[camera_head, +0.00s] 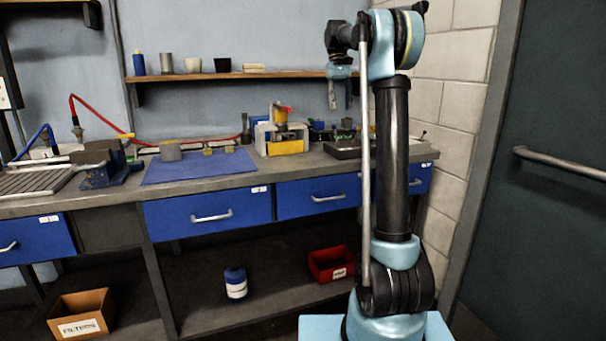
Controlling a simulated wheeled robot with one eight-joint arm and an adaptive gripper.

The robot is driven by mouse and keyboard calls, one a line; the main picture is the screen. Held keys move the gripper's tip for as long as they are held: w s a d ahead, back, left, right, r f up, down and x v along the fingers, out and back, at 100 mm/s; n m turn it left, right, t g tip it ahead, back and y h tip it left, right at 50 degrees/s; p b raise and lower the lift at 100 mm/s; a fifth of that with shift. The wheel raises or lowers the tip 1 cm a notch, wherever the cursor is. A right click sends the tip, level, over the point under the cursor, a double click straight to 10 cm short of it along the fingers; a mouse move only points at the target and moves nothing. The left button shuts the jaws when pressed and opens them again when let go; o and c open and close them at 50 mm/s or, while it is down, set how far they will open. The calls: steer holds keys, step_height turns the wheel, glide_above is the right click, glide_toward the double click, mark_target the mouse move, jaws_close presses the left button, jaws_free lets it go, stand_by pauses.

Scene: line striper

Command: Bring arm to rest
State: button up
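My arm stands upright on the right side of the picture, in front of the workbench (190,193). Its upper part bends over at the top and my gripper (341,98) hangs down from it, small in the picture, in front of the wall shelf's right end. The two fingers look apart, with no object seen between them. Part of the bench's right end is hidden behind the arm.
A wall shelf (235,75) carries several containers. Below are a FILTERS box (82,314), a blue can (236,283) and a red bin (331,264). A door (550,200) is at right.

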steer(key=s+d+f+t, duration=0.15)
steer(key=s+f, duration=0.45)
steer(key=s, duration=0.7)
steer(key=s+d+f+t, duration=0.15)
steer(key=s+f, duration=0.45)
steer(key=s, duration=0.6)
steer(key=s+f+t, duration=0.1)
steer(key=s+f, duration=0.8)
steer(key=f, duration=0.2)
steer(key=s+d+f+m+t+y, duration=0.1)
steer(key=s+f, duration=0.8)
steer(key=f, duration=0.3)
steer(key=shift+s+d+f, duration=0.15)
steer(key=shift+s, duration=0.25)
steer(key=shift+w+f, duration=0.2)
steer(key=shift+w, duration=0.2)
